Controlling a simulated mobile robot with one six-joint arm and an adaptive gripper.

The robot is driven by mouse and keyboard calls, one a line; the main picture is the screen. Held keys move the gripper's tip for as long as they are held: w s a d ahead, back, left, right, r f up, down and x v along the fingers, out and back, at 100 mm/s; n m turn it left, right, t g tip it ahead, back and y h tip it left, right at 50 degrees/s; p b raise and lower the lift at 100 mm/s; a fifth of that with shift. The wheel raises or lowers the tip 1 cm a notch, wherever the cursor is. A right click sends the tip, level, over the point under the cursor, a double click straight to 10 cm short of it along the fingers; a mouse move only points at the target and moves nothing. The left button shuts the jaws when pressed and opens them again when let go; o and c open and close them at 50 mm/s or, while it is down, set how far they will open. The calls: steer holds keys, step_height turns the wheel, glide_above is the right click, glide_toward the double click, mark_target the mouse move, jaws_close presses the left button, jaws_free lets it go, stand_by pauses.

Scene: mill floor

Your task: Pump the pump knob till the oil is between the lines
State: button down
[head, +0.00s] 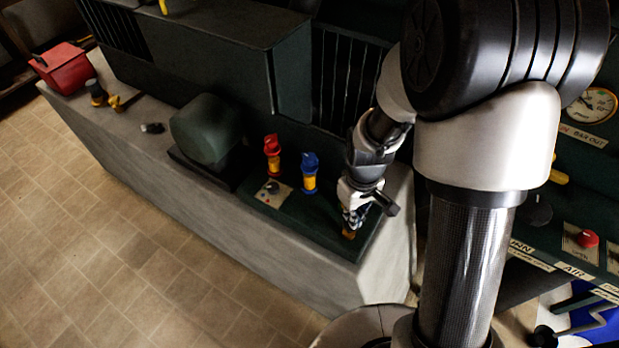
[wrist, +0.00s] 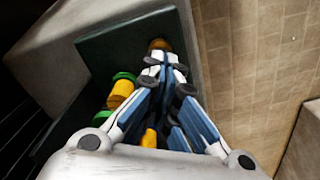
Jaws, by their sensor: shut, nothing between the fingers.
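A small brass-coloured knob (head: 349,233), which looks like the pump knob, stands near the right end of a dark green plate (head: 330,232). It also shows in the wrist view (wrist: 160,45), just beyond my fingertips. My gripper (head: 352,219) points down over the knob, shut and empty. In the wrist view, its tips (wrist: 162,65) are together and overlap the knob's near edge; I cannot tell whether they touch it. The oil level and its lines cannot be made out in either view.
A red-topped yellow unit (head: 272,155) and a blue-topped one (head: 309,172) stand left of my gripper. A green-topped one (wrist: 122,90) shows beside my fingers. A dark rounded housing (head: 207,130) and red box (head: 63,67) sit farther left. The tiled floor (head: 90,240) is clear.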

steer(key=shift+f+b, duration=1.05)
steer(key=shift+f, duration=0.4)
steer(key=shift+r, duration=0.25)
steer(key=shift+r+p, duration=1.95)
steer(key=shift+r, duration=0.1)
step_height(320, 180, up, 5)
steer(key=p, duration=0.4)
